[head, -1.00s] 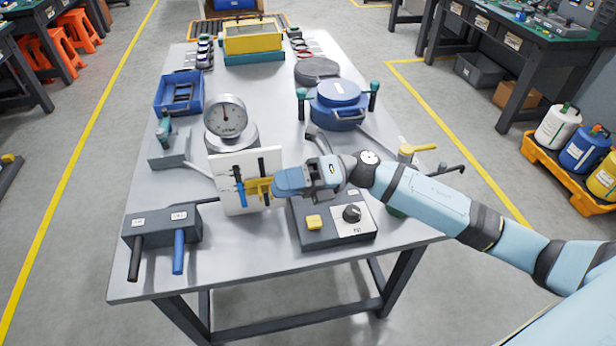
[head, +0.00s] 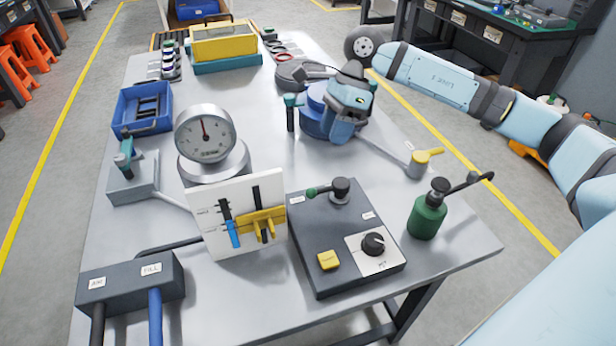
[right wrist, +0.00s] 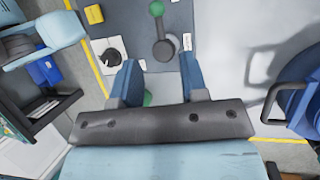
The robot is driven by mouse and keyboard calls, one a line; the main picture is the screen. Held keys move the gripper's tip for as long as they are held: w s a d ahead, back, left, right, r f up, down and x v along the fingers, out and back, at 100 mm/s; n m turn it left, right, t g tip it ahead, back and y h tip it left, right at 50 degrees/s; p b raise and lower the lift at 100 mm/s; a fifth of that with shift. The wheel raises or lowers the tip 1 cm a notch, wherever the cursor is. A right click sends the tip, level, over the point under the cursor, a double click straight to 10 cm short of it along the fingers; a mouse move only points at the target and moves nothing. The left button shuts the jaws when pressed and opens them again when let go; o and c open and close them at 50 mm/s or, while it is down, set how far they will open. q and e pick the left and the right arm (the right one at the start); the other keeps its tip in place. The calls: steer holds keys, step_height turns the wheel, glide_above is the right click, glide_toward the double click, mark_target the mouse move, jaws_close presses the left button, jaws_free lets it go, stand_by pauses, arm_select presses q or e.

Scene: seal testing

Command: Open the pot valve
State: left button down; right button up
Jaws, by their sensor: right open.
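The blue pot (head: 312,112) stands at the back right of the table, partly hidden behind my right gripper. A teal-topped clamp post (head: 290,110) stands at its left. A pipe runs from the pot toward a yellow-handled valve (head: 424,160). A black lever with a green knob (head: 330,188) sits on the dark control box (head: 325,225). I cannot tell which is the pot valve. My right gripper (head: 340,138) is open, in front of the pot in the head view. In the right wrist view its fingers (right wrist: 160,80) are apart with nothing held; the lever shows beyond them. My left gripper is not in view.
A green bottle (head: 427,218) with a black spout stands right of the control box. A gauge (head: 204,135) and a white panel (head: 215,240) with a yellow clip stand to the left. A box with two hoses (head: 130,285) is at the front left. Bare tabletop lies around the yellow valve.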

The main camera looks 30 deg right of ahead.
steer(key=x, duration=0.6)
steer(key=b+x, duration=0.1)
steer(key=x, duration=0.6)
steer(key=shift+s, duration=0.2)
steer(key=shift+r, duration=0.1)
jaws_close()
